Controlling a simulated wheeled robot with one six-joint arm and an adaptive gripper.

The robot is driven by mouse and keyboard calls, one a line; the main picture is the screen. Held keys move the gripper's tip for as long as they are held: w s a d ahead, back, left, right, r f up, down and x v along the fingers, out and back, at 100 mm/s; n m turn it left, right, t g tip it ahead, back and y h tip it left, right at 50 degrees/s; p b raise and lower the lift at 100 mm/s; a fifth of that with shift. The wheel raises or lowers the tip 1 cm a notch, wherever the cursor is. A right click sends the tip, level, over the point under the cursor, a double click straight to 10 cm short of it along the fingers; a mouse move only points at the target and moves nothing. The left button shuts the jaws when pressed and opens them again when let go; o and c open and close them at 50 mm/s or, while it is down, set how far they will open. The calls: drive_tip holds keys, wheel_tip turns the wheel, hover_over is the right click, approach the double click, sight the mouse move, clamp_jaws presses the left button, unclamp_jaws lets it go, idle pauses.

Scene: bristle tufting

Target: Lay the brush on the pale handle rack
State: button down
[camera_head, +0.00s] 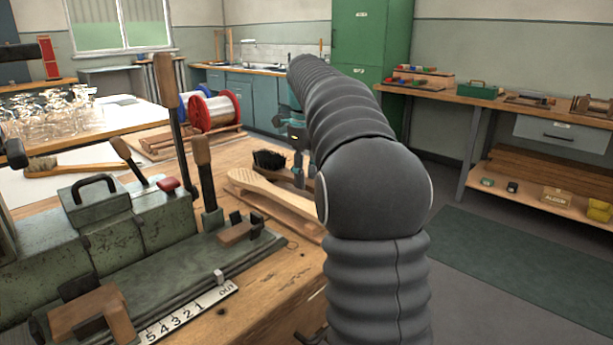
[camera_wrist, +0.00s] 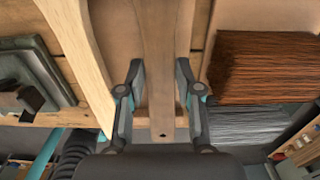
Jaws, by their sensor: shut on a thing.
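In the wrist view my gripper (camera_wrist: 163,105) is closed around a flat wooden brush handle (camera_wrist: 168,55) with a small hole near its end. In the head view my gripper (camera_head: 298,160) is small and partly hidden behind my arm. Dark bristles (camera_head: 268,158) show just left of it; the handle there is mostly hidden. The pale handle rack (camera_head: 262,188) lies on the bench just in front of and below the bristles. A pale wooden rail (camera_wrist: 80,45), seemingly the rack's, runs left of the handle in the wrist view. I cannot tell whether brush and rack touch.
A green tufting machine (camera_head: 130,215) with upright levers fills the bench's left front. Another wooden brush (camera_head: 90,167) lies behind it. Red and blue spools (camera_head: 214,112) stand farther back. Brown bristle bundles (camera_wrist: 262,65) and grey ones (camera_wrist: 245,125) lie right in the wrist view.

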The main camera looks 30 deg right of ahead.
sight(307, 180)
drive_tip(key=c, duration=0.8)
unclamp_jaws()
drive_tip(key=shift+f, duration=0.1)
drive_tip(key=shift+o, duration=0.2)
drive_tip(key=shift+r, duration=3.85)
